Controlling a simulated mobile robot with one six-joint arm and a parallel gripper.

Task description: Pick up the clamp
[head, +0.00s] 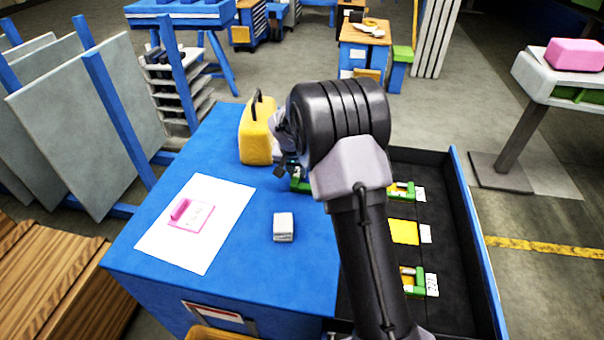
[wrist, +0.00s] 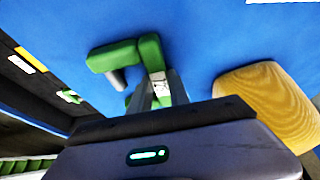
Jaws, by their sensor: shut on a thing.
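A green clamp (head: 299,185) shows in the head view on or just above the blue tabletop, partly hidden by my arm. In the wrist view the clamp (wrist: 113,56) has a green C-shaped body and a grey screw end. My gripper (wrist: 160,90) is shut on the clamp's green body. In the head view my gripper (head: 288,165) is mostly hidden behind the wrist. I cannot tell whether the clamp touches the table.
A small grey block (head: 284,228) and a white sheet (head: 226,225) with a pink piece (head: 190,214) lie on the blue table (head: 250,285). A black tray (head: 455,255) at right holds green-and-yellow items.

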